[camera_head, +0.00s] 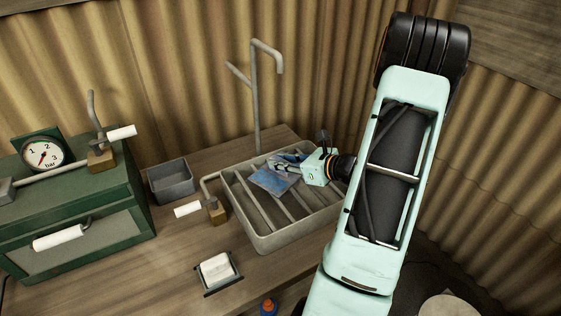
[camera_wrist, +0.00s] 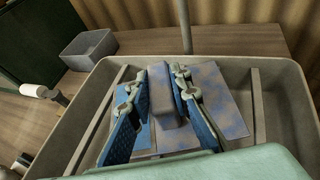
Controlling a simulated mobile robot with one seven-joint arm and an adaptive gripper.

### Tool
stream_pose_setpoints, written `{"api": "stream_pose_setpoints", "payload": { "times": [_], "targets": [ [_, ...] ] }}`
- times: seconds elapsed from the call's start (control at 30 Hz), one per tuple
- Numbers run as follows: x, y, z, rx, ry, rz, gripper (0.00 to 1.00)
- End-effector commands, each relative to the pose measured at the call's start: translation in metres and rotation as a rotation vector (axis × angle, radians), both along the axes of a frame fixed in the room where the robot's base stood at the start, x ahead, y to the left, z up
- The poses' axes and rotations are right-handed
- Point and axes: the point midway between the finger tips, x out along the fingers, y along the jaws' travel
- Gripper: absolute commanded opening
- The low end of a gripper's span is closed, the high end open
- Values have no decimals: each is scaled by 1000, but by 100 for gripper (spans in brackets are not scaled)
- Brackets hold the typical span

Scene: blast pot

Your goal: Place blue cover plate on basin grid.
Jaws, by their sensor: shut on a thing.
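The blue cover plate (camera_head: 271,181) is flat and mottled blue and grey, with a raised grey block that looks like its handle. It also shows in the wrist view (camera_wrist: 217,105), below and between my fingers. My gripper (camera_head: 285,166) is shut on the plate by this raised block, with one blue finger on each side. The plate is over the slats of the basin grid (camera_head: 300,206), towards the basin's far left part. I cannot tell whether it touches the slats. My gripper hides part of the plate in the head view.
A bent pipe (camera_head: 255,95) rises behind the basin. A valve with a white handle (camera_head: 188,209) stands at its left.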

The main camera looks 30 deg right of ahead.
Motion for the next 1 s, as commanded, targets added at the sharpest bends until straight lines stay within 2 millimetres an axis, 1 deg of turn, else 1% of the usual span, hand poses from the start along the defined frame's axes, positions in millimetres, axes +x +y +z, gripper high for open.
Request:
{"api": "stream_pose_setpoints", "payload": {
  "times": [0.03,0.37,0.4,0.57,0.77,0.8,0.93,1.0],
  "targets": [
    [2,0,3,-1,-11,2,0],
    [2,0,-2,-1,-11,2,0],
    [2,0,-2,-1,-11,2,20],
    [1,0,-3,-1,-7,1,38],
    [1,0,-4,0,-3,0,39],
    [-2,0,-9,1,8,-2,39],
    [-6,-2,-6,0,5,-2,39],
    [-13,-5,-3,-1,5,-4,39]
  ]
}}
